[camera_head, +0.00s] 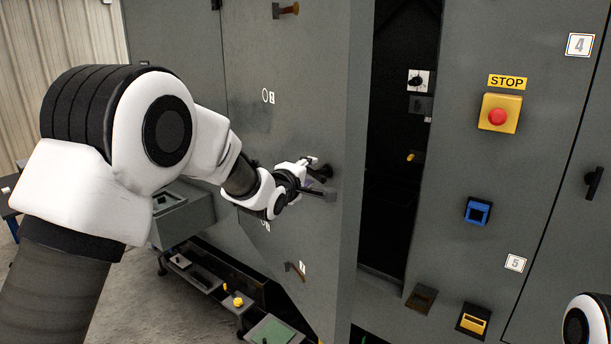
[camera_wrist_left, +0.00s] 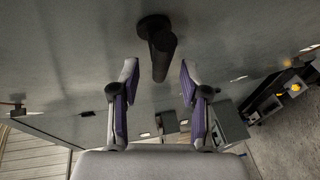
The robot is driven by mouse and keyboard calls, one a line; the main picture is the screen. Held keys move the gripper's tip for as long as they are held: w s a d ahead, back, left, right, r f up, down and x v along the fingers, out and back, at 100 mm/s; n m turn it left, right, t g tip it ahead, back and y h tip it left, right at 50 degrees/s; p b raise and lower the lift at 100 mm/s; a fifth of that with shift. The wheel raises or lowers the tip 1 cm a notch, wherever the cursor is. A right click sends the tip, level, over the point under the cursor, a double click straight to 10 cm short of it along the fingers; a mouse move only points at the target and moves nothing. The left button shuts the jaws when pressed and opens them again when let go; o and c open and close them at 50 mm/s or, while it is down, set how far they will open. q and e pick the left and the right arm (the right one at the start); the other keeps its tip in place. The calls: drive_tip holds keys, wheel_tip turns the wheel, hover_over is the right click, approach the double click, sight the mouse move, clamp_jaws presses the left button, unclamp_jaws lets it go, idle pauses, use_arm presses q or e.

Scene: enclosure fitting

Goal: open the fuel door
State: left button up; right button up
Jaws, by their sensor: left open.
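A tall grey door (camera_head: 300,120) stands swung out from the cabinet, with a dark gap on its right side; I take it to be the fuel door. A dark handle (camera_wrist_left: 160,48) sticks out from the grey panel in the left wrist view. My left gripper (camera_head: 320,177) is open beside the handle in the head view. In the left wrist view, the two purple-padded fingers (camera_wrist_left: 155,84) stand apart on either side of the handle's near end, and no contact shows. My right gripper is not in view.
Right of the dark opening (camera_head: 398,190), a fixed grey panel (camera_head: 450,225) carries a red stop button (camera_head: 497,117) and a blue square fitting (camera_head: 477,211). A low shelf with small parts (camera_head: 238,301) stands below my left arm. Grey floor shows at lower left.

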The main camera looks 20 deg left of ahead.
use_arm(q)
drive_tip(key=s+a+r, duration=0.2)
drive_tip(key=s, duration=1)
drive_tip(key=shift+s, duration=0.2)
drive_tip(key=shift+r, duration=0.1)
drive_tip(key=shift+c, duration=0.3)
